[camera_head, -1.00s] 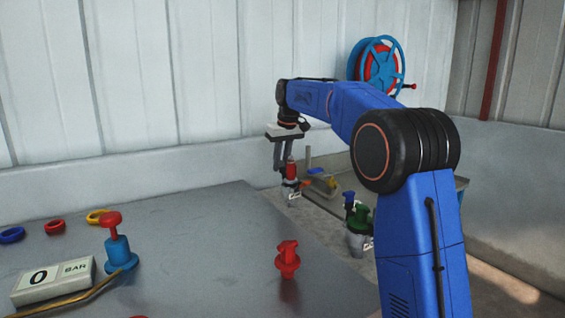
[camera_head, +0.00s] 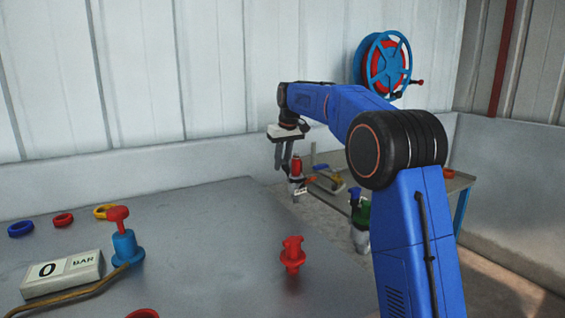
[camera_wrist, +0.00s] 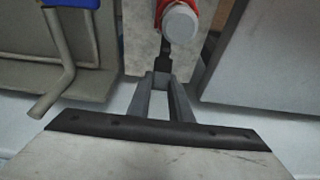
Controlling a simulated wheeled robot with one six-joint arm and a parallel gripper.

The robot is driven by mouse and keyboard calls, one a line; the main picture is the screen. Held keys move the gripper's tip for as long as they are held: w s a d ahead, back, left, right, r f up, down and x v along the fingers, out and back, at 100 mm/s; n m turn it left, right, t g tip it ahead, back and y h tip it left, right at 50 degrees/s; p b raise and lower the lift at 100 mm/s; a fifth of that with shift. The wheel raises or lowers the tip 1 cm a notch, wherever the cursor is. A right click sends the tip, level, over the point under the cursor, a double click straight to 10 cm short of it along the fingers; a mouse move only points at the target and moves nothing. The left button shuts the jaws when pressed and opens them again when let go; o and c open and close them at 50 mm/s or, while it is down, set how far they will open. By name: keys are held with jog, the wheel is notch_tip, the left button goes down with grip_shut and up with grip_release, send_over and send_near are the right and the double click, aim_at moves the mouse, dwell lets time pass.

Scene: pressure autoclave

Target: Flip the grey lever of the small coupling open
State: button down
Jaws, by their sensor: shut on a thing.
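The small coupling shows in the wrist view as a red part with a round pale grey end (camera_wrist: 181,22), at the top centre. A narrow dark grey piece, seemingly its lever (camera_wrist: 165,64), runs down from it to my fingertips. My gripper (camera_wrist: 162,77) is closed on this piece; the fingers hide its end. In the head view my gripper (camera_head: 283,168) points down just left of a red-topped fitting (camera_head: 296,168), beyond the table's far right edge. The lever is too small to make out there.
The grey table (camera_head: 215,240) holds a blue valve with a red knob (camera_head: 126,248), a pressure display (camera_head: 62,276) and a red fitting (camera_head: 293,255). A green and blue fitting (camera_head: 360,215) stands beside my arm. A hose reel (camera_head: 386,64) hangs on the back wall.

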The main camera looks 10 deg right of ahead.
aim_at(288, 168)
jog(key=shift+f, duration=0.25)
jog(key=c, duration=1.6)
grip_release()
jog(key=shift+r, duration=0.1)
jog(key=v, duration=1.7)
jog(key=shift+s+r, duration=0.15)
jog(key=shift+c, duration=0.3)
